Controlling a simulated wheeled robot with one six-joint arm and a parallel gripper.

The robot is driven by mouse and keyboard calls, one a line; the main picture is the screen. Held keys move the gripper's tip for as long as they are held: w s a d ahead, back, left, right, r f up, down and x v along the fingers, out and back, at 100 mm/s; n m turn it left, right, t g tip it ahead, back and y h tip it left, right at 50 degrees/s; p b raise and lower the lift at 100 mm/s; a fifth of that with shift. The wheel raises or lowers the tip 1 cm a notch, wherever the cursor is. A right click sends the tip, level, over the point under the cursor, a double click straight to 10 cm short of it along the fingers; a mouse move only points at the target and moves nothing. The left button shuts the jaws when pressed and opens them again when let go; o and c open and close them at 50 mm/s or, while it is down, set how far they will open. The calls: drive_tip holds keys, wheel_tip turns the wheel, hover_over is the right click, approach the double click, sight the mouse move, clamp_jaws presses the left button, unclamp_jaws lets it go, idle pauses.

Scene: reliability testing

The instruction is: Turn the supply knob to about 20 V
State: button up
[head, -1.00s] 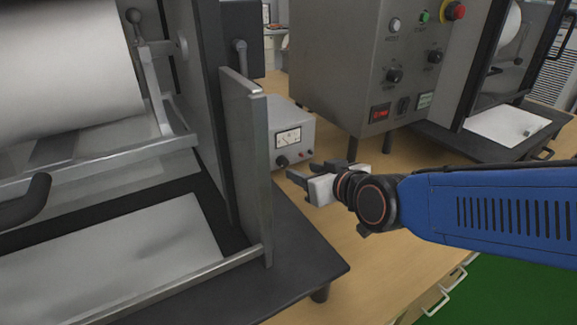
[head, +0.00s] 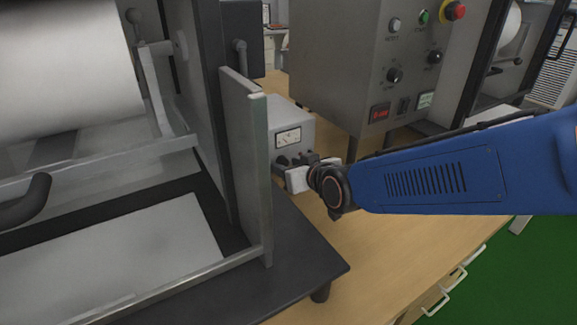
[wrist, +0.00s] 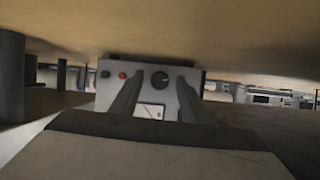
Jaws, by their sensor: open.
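The power supply (head: 296,118) is a grey box on the wooden bench with a needle meter (head: 288,138) on its front. My gripper (head: 295,161) is open in front of the lower part of that face. In the head view I cannot separate the knob from the dark fingers. The wrist view shows the supply upside down, with the round black knob (wrist: 159,78) between my two spread fingertips. I cannot tell whether either finger touches it. The needle is too small to read.
A black-based machine with an upright metal plate (head: 257,180) stands close left of the supply. A grey control cabinet (head: 345,60) with knobs and a red button stands on legs behind and right. Bare bench (head: 350,255) lies in front.

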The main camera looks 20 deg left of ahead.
drive_tip(key=c, duration=1.1)
drive_tip(key=shift+o, duration=0.2)
drive_tip(key=shift+m, duration=0.3)
drive_tip(key=shift+w+d+m+g+y, duration=0.1)
drive_tip(key=shift+m+g+y, duration=0.45)
drive_tip(key=shift+m, duration=0.35)
drive_tip(key=shift+w+d+m+g+y, duration=0.1)
drive_tip(key=shift+m+g+y, duration=0.4)
drive_tip(key=shift+m, duration=0.4)
drive_tip(key=shift+w+d+f+m+g+y, duration=0.1)
drive_tip(key=shift+m+g+y, duration=0.1)
drive_tip(key=shift+m+y, duration=0.4)
drive_tip(key=shift+f+m+g+y, duration=0.15)
drive_tip(key=shift+m+y, duration=0.1)
drive_tip(key=shift+m, duration=0.65)
drive_tip(key=shift+r, duration=0.1)
drive_tip(key=o, duration=1.1)
drive_tip(key=shift+c, duration=0.2)
